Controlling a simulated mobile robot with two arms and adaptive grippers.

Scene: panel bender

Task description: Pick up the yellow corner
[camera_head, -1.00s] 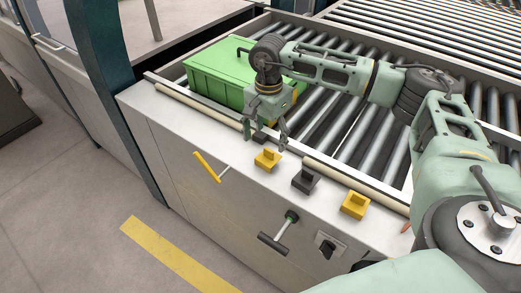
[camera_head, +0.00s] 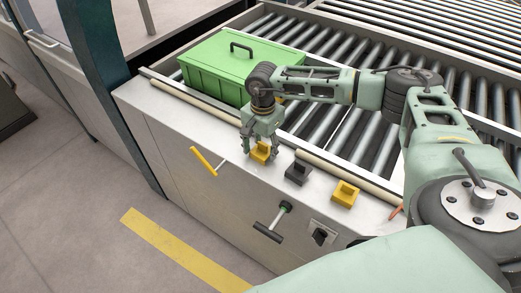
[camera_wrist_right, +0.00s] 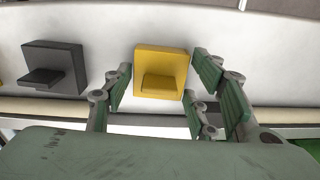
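A yellow corner (camera_head: 260,152) lies on the light ledge beside the rollers, and my right gripper (camera_head: 262,150) is lowered over it. A second yellow corner (camera_head: 345,194) stands farther right on the ledge. My left gripper does not show.
A dark grey corner (camera_head: 298,173) stands between the two yellow ones; it also shows in the wrist view (camera_wrist_right: 55,69). A green box (camera_head: 212,78) rests on the roller conveyor (camera_head: 375,135) behind. The ledge's front edge carries a yellow handle (camera_head: 204,161) and a black-ended lever (camera_head: 270,230).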

